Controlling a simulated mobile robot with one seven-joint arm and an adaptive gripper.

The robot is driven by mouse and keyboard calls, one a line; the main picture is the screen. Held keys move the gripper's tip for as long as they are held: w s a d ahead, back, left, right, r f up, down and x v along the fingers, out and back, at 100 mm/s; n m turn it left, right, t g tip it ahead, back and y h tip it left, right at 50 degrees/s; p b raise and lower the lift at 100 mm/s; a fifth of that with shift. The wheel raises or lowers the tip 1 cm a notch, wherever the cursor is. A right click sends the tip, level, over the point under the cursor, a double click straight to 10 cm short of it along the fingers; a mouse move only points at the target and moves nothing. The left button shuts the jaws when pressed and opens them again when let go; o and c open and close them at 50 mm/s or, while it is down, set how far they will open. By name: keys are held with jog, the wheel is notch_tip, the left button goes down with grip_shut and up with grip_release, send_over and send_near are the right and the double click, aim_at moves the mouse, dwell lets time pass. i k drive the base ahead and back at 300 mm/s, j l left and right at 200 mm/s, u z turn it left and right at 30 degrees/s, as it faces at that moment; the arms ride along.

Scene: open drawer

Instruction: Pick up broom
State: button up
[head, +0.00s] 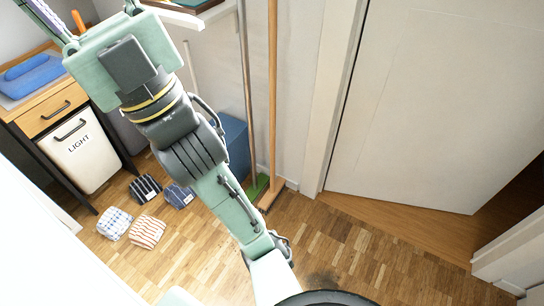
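Two long-handled tools stand upright against the wall right of my arm, close together. One has a thin greyish-brown handle and a green head (257,187) on the floor. The other has a light wooden handle (273,90) and a wooden-coloured head. I cannot tell for sure which is the broom, as bristles are not clear. My gripper (98,14) is at the top left, well left of both handles and apart from them. Its finger parts are spread wide, with nothing seen between them. The fingertips are cut off by the top edge.
A wooden drawer unit (46,114) with a white "LIGHT" bin (80,155) stands left. Several folded cloths (147,232) lie on the floor. A blue bin (236,147) is partly behind my arm. A white door (440,100) is right; floor before it is clear.

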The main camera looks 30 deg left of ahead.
aim_at(277, 185)
jog(key=i+l+u, duration=0.1)
jog(key=i+l, duration=0.25)
jog(key=i+l+u, duration=0.1)
jog(key=i+l, duration=0.3)
jog(key=l, duration=0.15)
jog(key=i+l, duration=0.3)
jog(key=l, duration=0.2)
jog(key=u, duration=2.15)
jog(key=l, duration=0.1)
